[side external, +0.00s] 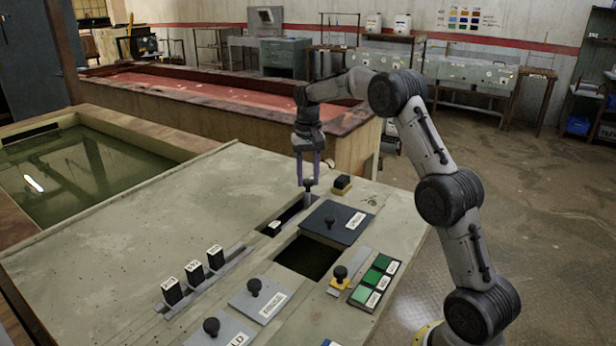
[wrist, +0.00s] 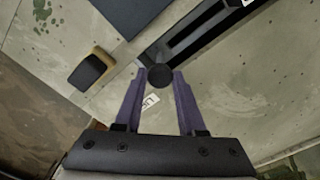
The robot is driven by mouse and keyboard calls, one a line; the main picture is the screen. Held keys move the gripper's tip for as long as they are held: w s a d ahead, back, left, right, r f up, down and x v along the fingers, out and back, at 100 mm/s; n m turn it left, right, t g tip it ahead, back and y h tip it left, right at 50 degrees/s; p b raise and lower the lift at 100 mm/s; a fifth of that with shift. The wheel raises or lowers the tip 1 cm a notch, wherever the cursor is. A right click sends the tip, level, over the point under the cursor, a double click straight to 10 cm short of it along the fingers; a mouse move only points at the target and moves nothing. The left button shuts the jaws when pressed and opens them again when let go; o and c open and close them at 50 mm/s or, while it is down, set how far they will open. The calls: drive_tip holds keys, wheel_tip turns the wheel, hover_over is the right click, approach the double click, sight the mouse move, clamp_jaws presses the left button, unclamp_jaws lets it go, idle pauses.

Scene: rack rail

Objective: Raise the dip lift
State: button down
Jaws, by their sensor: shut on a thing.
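My gripper (side external: 309,182) has purple fingers that point down at the far end of a long dark slot (side external: 290,216) in the grey bench top. The fingers are shut on a round black knob (wrist: 160,75), which also shows in the side view (side external: 308,184). In the wrist view the knob sits between the fingertips (wrist: 160,80), at the near end of the slot (wrist: 205,35). A small white label (wrist: 150,102) shows between the fingers; its text is unreadable. Which part is the dip lift itself I cannot tell.
A dark plate with a knob (side external: 338,221) lies beside a square opening (side external: 307,257). A black block on a yellow base (side external: 342,184) stands close right of my gripper. A green-liquid tank (side external: 70,180) is left.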

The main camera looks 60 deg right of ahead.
idle(0.7)
wheel_tip(320, 180, up, 6)
drive_tip(key=shift+r, duration=0.1)
drive_tip(key=c, duration=0.9)
unclamp_jaws()
drive_tip(key=shift+r, duration=0.1)
drive_tip(key=o, duration=0.4)
drive_tip(key=shift+f, duration=0.2)
wheel_tip(320, 180, up, 12)
